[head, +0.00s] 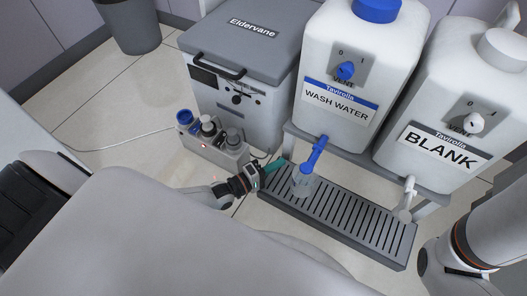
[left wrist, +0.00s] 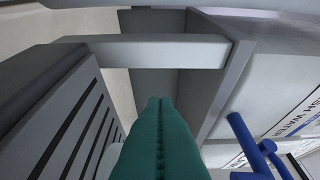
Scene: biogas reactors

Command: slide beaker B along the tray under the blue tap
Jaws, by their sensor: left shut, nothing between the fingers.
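A clear beaker (head: 303,184) stands on the slatted grey tray (head: 345,215) near its left end, below the blue tap (head: 315,153). The tap hides part of its top, and I cannot read a letter on it. My left gripper (head: 275,166) has teal fingers, shut and empty, at the tray's left end, just left of the beaker. I cannot tell whether they touch it. In the left wrist view the shut fingers (left wrist: 159,140) point forward beside the tray slats (left wrist: 75,130), and the blue tap (left wrist: 250,148) is at the right. My right gripper is out of view.
The wash water tank (head: 345,75) and the blank tank (head: 455,110) stand behind the tray. A white tap (head: 407,190) hangs over its right end. A block of bottles (head: 212,138) and a grey-lidded box (head: 240,45) are at the left. The tray's middle is clear.

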